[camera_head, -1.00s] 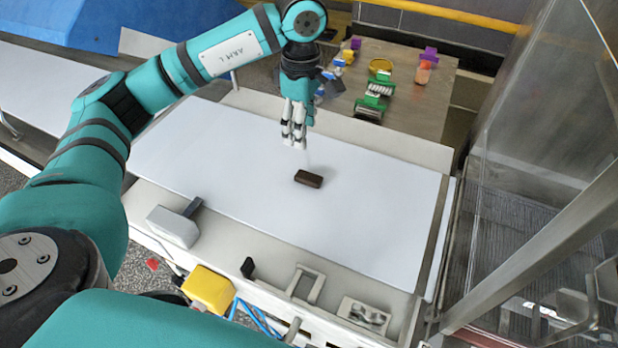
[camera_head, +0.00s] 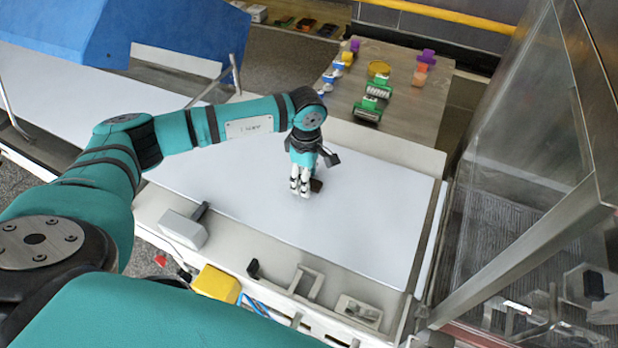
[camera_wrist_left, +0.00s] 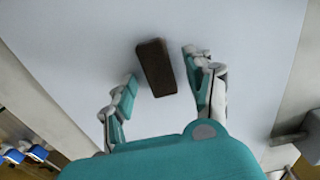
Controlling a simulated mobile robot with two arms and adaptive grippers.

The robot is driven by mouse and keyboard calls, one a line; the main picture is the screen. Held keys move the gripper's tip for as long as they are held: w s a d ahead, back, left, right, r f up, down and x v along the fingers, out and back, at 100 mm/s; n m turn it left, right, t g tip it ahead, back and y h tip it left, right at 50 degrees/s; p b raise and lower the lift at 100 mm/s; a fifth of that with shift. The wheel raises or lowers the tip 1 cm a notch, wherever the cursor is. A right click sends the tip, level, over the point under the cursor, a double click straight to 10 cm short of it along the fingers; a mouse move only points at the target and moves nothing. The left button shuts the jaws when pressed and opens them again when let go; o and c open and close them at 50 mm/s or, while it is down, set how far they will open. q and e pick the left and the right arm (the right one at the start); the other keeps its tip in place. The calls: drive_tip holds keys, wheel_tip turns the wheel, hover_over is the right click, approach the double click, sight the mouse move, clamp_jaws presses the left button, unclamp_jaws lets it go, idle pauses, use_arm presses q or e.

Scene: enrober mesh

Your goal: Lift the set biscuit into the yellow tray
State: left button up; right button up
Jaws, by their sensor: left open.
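The set biscuit is a dark brown block (camera_head: 317,185) lying on the white belt surface, partly hidden behind my left gripper (camera_head: 300,189) in the head view. In the left wrist view the biscuit (camera_wrist_left: 156,67) lies between and slightly beyond the fingertips of my open left gripper (camera_wrist_left: 160,72), with a gap on each side. A yellow box (camera_head: 216,284) sits at the machine's near edge, and a yellow round dish (camera_head: 378,68) stands on the far brown table. I cannot tell which of these, if either, is the yellow tray. My right gripper is out of view.
The white belt (camera_head: 370,215) is clear around the biscuit. The brown table (camera_head: 408,100) carries several small coloured items. A clear-panelled metal enclosure (camera_head: 500,180) stands at right. A blue hood (camera_head: 60,25) is at upper left. A grey block with a handle (camera_head: 184,229) stands near left.

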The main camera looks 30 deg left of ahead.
use_arm(q)
drive_tip(key=shift+c, duration=0.4)
drive_tip(key=c, duration=0.9)
drive_tip(key=shift+o, duration=0.2)
